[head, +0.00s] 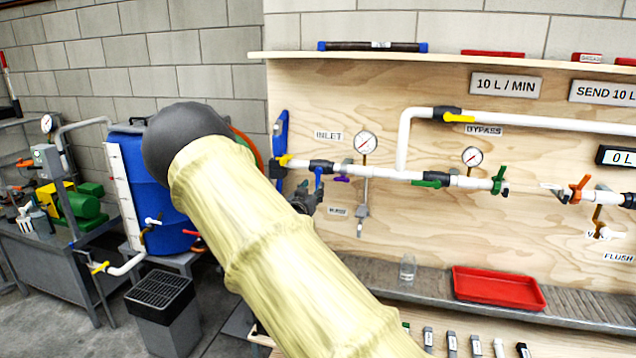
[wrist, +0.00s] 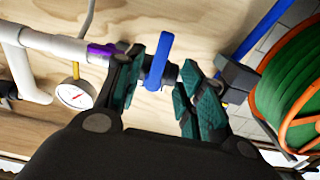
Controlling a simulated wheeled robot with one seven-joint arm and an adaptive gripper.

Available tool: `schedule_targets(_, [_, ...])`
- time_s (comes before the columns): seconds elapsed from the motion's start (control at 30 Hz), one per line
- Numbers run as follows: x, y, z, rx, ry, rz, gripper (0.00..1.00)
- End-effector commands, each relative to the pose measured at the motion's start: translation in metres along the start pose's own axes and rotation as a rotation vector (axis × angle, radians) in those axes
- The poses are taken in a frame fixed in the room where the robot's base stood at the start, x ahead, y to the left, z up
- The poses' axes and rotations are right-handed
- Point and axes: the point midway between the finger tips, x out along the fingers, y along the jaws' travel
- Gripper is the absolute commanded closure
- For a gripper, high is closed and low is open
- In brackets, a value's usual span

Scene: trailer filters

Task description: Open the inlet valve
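A blue lever handle (head: 318,178) sits on the white pipe (head: 392,173) just under the INLET sign (head: 328,135). It stands across the pipe's line. In the wrist view the blue handle (wrist: 158,60) is between the two fingers of my gripper (wrist: 164,66). The fingers are spread, with a visible gap to the handle on the right; whether the left finger touches it I cannot tell. In the head view my gripper (head: 305,196) is at the handle, partly hidden behind my pale-sleeved arm.
A pressure gauge (head: 366,143) and a small purple handle (head: 342,179) are right of the blue lever. A yellow handle (head: 284,160) is to its left. A hose reel (wrist: 298,88) stands close on the wrist view's right. A red tray (head: 497,288) lies below.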

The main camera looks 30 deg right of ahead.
Motion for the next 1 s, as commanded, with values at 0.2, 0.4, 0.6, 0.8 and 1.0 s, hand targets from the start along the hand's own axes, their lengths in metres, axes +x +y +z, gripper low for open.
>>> schedule_targets(0.2, [0.035, 0.000, -0.001, 0.000, 0.000, 0.000, 0.62])
schedule_targets(0.4, [0.057, 0.000, -0.001, -0.001, 0.000, 0.000, 0.62])
schedule_targets(0.6, [0.066, 0.000, 0.000, -0.001, 0.000, 0.000, 0.62])
schedule_targets(0.8, [0.067, 0.000, 0.000, -0.001, 0.000, 0.000, 0.62])
schedule_targets(1.0, [0.066, 0.000, 0.000, -0.001, 0.000, 0.000, 0.87])
